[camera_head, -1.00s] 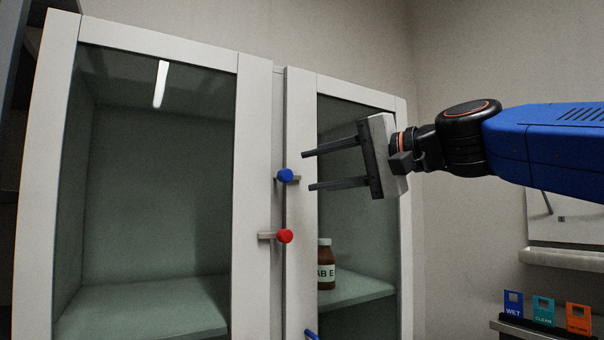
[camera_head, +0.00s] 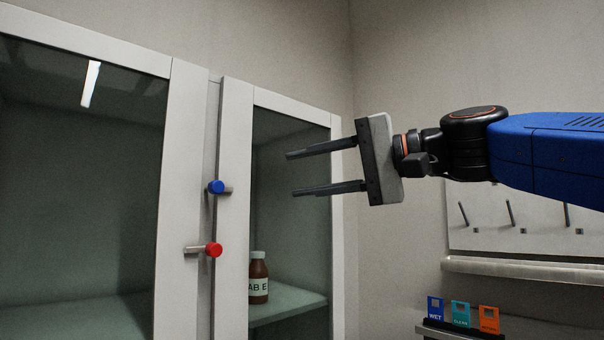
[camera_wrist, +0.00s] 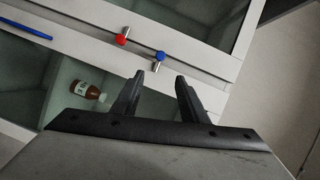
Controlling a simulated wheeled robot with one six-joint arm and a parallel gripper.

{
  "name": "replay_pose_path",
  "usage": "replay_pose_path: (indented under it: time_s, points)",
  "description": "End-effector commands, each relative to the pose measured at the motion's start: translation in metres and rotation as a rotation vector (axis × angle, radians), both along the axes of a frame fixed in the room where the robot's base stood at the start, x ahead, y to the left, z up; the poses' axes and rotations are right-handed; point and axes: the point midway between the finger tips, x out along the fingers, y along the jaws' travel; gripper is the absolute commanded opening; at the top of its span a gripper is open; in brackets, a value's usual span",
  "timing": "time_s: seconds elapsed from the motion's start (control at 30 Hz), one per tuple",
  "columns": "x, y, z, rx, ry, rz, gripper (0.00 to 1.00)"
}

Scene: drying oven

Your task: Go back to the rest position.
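My gripper (camera_head: 290,174) is open and empty, with its two dark fingers apart and pointing left. In the head view it hangs in front of the right glass door of the white cabinet (camera_head: 186,130). In the wrist view my gripper (camera_wrist: 160,82) also shows nothing between its fingers. The blue knob (camera_head: 216,187) and the red knob (camera_head: 214,250) are to the left of the fingers, apart from them. Both doors look shut.
A brown labelled bottle (camera_head: 258,278) stands on a shelf behind the right door. At the lower right are blue, teal and orange cards (camera_head: 461,314) and a wall panel with pegs (camera_head: 520,222). The space around my gripper looks free.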

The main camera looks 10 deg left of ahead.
Motion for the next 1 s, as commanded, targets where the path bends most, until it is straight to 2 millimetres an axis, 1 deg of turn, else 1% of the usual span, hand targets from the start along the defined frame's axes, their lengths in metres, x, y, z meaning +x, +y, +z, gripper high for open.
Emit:
replay_pose_path:
  time_s: [0.4,0.47,0.53,0.57,0.67,0.7,0.77,0.8,0.83,0.87,0.9,0.97,1.0]
  points:
    - [0.0,-0.001,-0.001,-0.003,0.0,-0.002,0.4]
    - [0.001,-0.003,-0.007,-0.014,-0.002,-0.01,0.4]
    - [0.004,-0.011,-0.022,-0.047,-0.008,-0.03,0.4]
    - [0.005,-0.016,-0.032,-0.069,-0.012,-0.043,0.4]
    - [0.012,-0.039,-0.076,-0.164,-0.028,-0.096,0.4]
    - [0.014,-0.051,-0.097,-0.212,-0.033,-0.119,0.4]
    - [0.016,-0.07,-0.13,-0.285,-0.043,-0.153,0.4]
    - [0.017,-0.083,-0.151,-0.335,-0.049,-0.173,0.4]
    - [0.017,-0.092,-0.167,-0.371,-0.051,-0.188,0.4]
    - [0.017,-0.102,-0.183,-0.407,-0.053,-0.201,0.4]
    - [0.015,-0.115,-0.204,-0.455,-0.058,-0.218,0.4]
    - [0.013,-0.136,-0.236,-0.528,-0.061,-0.241,0.4]
    - [0.01,-0.149,-0.256,-0.576,-0.061,-0.255,0.4]
